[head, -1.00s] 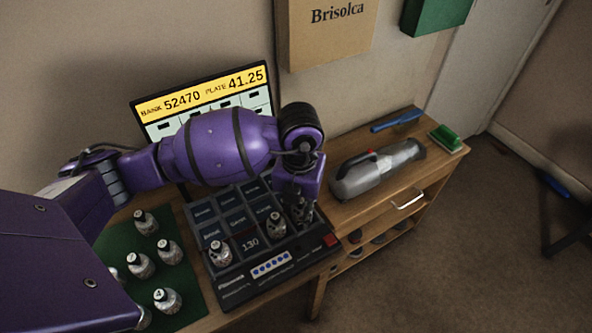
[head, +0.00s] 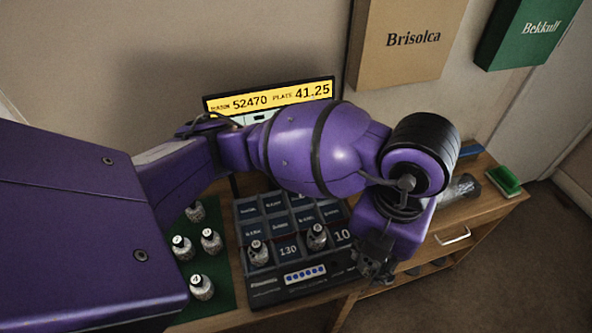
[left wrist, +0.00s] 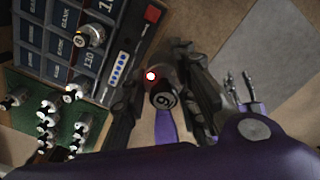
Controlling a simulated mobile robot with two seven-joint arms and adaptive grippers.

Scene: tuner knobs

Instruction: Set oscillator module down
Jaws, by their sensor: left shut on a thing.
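My left gripper (head: 372,272) is off the front right corner of the dark panel (head: 268,292). In the left wrist view my left gripper (left wrist: 160,110) is shut on a small module (left wrist: 163,98) with a dark round top marked 6 or 9. That module is clear of the panel there. Two other modules, one (head: 258,253) and another (head: 317,236), stand upright in panel cells. Several similar modules (head: 202,286) stand on the green mat (head: 215,312). In the left wrist view a purple arm end with two thin prongs, perhaps my right gripper (left wrist: 238,76), shows at right.
A screen (head: 270,98) stands behind the panel, partly covered by my left arm. On the wooden cabinet (head: 490,205) are a hand vacuum (head: 460,188), mostly hidden by my arm, and a green brush (head: 504,181). Carpeted floor lies right of the cabinet.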

